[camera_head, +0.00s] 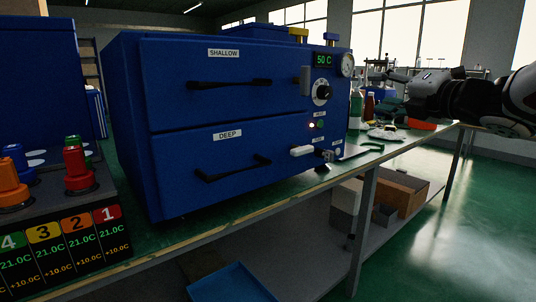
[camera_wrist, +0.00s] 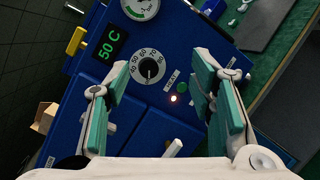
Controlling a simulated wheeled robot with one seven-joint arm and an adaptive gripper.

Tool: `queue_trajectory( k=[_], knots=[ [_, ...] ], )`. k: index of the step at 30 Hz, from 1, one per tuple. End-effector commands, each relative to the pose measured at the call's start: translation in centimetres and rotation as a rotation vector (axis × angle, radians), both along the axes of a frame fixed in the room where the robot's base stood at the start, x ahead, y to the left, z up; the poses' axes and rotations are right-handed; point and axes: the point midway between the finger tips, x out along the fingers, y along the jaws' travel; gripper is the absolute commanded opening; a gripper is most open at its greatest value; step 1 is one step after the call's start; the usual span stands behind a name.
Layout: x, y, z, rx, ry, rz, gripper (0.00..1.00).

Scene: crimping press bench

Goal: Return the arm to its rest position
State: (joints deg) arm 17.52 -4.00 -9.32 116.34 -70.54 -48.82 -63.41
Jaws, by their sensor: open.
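My gripper (camera_head: 378,76) is at the right of the head view, raised above the bench and pointing left towards the control side of the blue two-drawer oven (camera_head: 170,120). In the wrist view my gripper (camera_wrist: 157,65) is open, with its green-padded fingers wide apart and nothing between them. The oven's dial (camera_wrist: 149,70) shows beyond the gap, apart from the fingers. The display (camera_head: 324,60) reads 50 C. A small light (camera_wrist: 174,99) glows beside a green button (camera_wrist: 183,88). The drawers marked SHALLOW (camera_head: 223,53) and DEEP (camera_head: 227,134) look shut.
A stand with coloured knobs and numbered readouts (camera_head: 68,237) is at the left. Bottles, a green tool (camera_head: 372,146) and other small items lie on the bench right of the oven. Boxes (camera_head: 400,190) sit on the lower shelf. The floor (camera_head: 480,220) at right is clear.

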Motion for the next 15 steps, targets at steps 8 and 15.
queue_trajectory(
  k=[8, 15],
  knots=[
    [-4.2, -4.0, -2.0, 0.500, 0.192, -0.455, 0.50],
    [-12.2, -4.7, -9.0, 0.953, 0.411, -0.826, 0.50]
  ],
)
